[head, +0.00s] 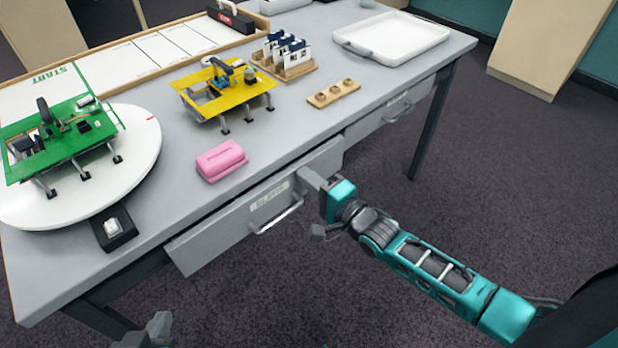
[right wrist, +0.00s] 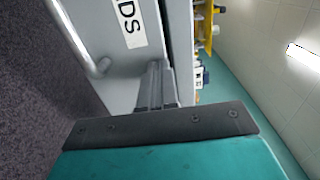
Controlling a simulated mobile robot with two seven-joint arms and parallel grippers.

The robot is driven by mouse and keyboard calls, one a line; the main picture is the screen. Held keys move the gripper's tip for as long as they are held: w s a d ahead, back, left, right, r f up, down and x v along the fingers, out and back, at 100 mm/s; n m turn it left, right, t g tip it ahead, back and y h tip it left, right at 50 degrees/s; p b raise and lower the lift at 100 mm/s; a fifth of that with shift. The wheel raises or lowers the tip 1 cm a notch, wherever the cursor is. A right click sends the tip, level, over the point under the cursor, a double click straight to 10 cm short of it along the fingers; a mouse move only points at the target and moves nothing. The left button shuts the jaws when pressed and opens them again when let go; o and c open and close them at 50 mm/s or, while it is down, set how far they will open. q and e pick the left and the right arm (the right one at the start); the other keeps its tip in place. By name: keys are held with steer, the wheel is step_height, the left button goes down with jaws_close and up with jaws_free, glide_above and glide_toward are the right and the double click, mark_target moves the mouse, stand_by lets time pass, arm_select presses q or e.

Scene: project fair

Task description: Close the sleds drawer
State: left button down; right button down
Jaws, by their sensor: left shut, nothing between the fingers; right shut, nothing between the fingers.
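The sleds drawer (head: 225,228) is under the front edge of the table, with a grey front, a white label and a bar handle (head: 278,215). Its front lies close to the table edge; any small remaining gap is hard to judge. My right gripper (head: 308,176) is shut and empty, its fingertips at the drawer front right of the label. In the right wrist view the shut fingers (right wrist: 158,82) meet the drawer front (right wrist: 115,70) beside the label ending "DS" (right wrist: 128,22). My left gripper (head: 155,330) is shut and empty, low at the bottom edge, away from the drawer.
On the table (head: 300,125) stand a white turntable (head: 140,165) with a green sled, a yellow sled (head: 232,92), a pink block (head: 221,160), a wooden holder (head: 333,93) and a white tray (head: 400,35). A second drawer (head: 385,115) is further right. Floor in front is clear.

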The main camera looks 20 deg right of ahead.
mark_target(295, 165)
steer(key=shift+w, duration=0.1)
steer(key=b+x, duration=0.1)
steer(key=x, duration=0.2)
steer(key=shift+w+a+f, duration=0.1)
steer(key=shift+w, duration=0.15)
steer(key=shift+w+a+b, duration=0.1)
steer(key=shift+w+b, duration=0.2)
steer(key=shift+w, duration=0.05)
steer(key=shift+r, duration=0.3)
steer(key=shift+s, duration=0.1)
